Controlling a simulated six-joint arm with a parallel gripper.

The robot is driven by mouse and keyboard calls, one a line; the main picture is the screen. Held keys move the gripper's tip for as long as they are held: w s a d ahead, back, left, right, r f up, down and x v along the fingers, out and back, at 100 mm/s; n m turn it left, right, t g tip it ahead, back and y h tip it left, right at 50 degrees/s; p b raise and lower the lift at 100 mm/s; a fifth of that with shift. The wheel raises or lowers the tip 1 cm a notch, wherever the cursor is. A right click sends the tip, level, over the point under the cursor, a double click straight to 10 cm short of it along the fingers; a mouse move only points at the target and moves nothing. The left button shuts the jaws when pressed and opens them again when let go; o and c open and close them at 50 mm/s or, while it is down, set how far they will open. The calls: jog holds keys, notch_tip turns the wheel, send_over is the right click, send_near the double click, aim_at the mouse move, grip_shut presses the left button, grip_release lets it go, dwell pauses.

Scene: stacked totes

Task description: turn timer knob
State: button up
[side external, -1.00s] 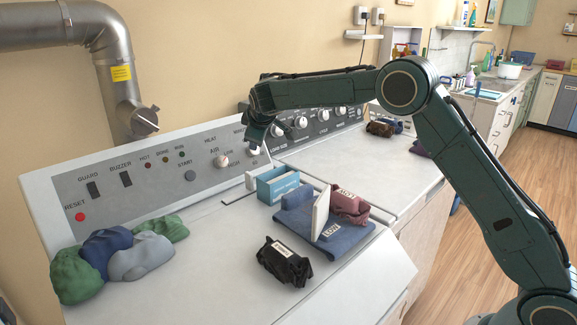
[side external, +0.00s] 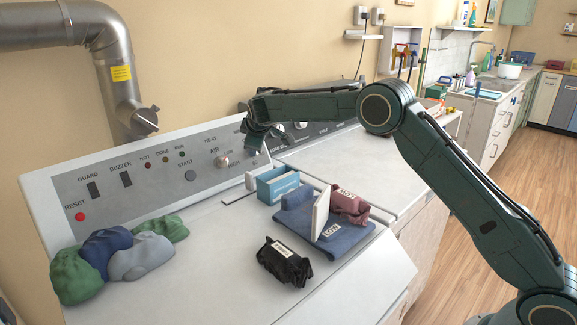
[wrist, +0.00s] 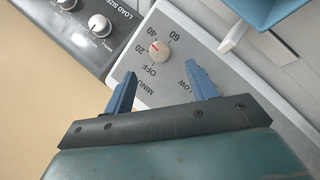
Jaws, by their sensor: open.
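The timer knob (wrist: 159,50) is a white dial with a red mark on the control panel, ringed by "20", "60" and "OFF", in the wrist view. My gripper (wrist: 161,72) is open, its two blue fingers apart and empty. In that view the knob appears just beyond the fingertips, roughly between their lines. I cannot tell how large the gap is. In the side view my gripper (side external: 259,147) is at the right end of the grey dryer panel (side external: 130,178); it hides the timer knob there.
The "AIR" knob (side external: 222,160) is left of my gripper. A blue open box (side external: 277,187), a folded blue cloth (side external: 345,237) and a black bundle (side external: 285,262) lie on the dryer top. The neighbouring machine's load-size knob (wrist: 99,25) is close by.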

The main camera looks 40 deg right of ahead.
jog(key=shift+x, duration=4.1)
jog(key=c, duration=1)
